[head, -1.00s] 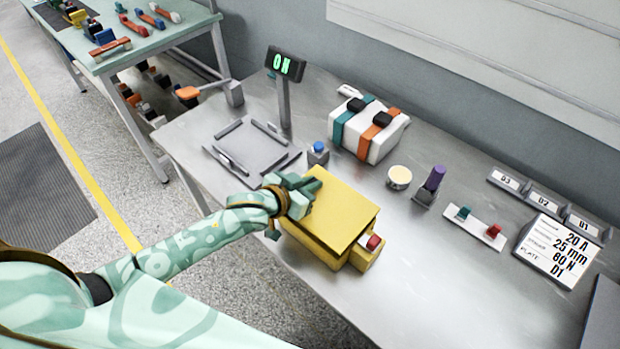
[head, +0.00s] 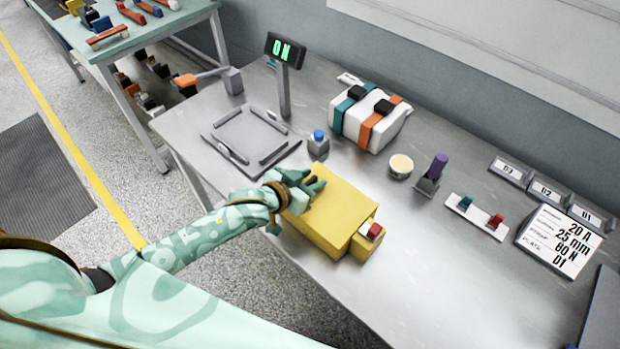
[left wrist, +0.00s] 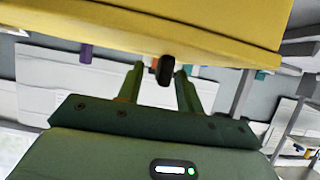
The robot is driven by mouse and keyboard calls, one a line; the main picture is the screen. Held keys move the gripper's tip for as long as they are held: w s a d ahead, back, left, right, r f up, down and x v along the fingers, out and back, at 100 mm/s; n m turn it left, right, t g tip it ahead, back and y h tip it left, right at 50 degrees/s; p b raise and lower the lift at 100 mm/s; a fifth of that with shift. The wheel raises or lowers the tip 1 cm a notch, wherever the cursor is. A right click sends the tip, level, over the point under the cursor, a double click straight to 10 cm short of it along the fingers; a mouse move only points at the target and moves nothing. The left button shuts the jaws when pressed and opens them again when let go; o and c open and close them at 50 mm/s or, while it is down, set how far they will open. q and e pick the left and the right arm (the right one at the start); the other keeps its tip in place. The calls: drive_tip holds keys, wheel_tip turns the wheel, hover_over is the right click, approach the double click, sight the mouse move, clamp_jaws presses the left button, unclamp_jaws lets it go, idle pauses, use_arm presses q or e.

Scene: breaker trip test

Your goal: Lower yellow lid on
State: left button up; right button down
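The yellow lid (head: 342,203) lies on top of the yellow box (head: 368,248) near the front edge of the steel table. It looks flat, with no clear gap around it. A red switch (head: 375,231) sits on the box's right end. My left gripper (head: 308,190) is over the lid's left part, fingers spread. In the left wrist view, yellow (left wrist: 150,30) fills the top. A black knob (left wrist: 165,70) shows between the two separated fingers, with a gap on its left. My right gripper is out of view.
Behind the box stand a blue button (head: 318,142), a post with a green "ON" display (head: 286,49) and a white case (head: 365,118). A grey framed plate (head: 250,140) lies at the left.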

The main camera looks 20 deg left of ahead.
use_arm(q)
drive_tip(key=p+v, duration=0.4)
drive_tip(key=v, duration=1.2)
drive_tip(key=shift+s, duration=0.2)
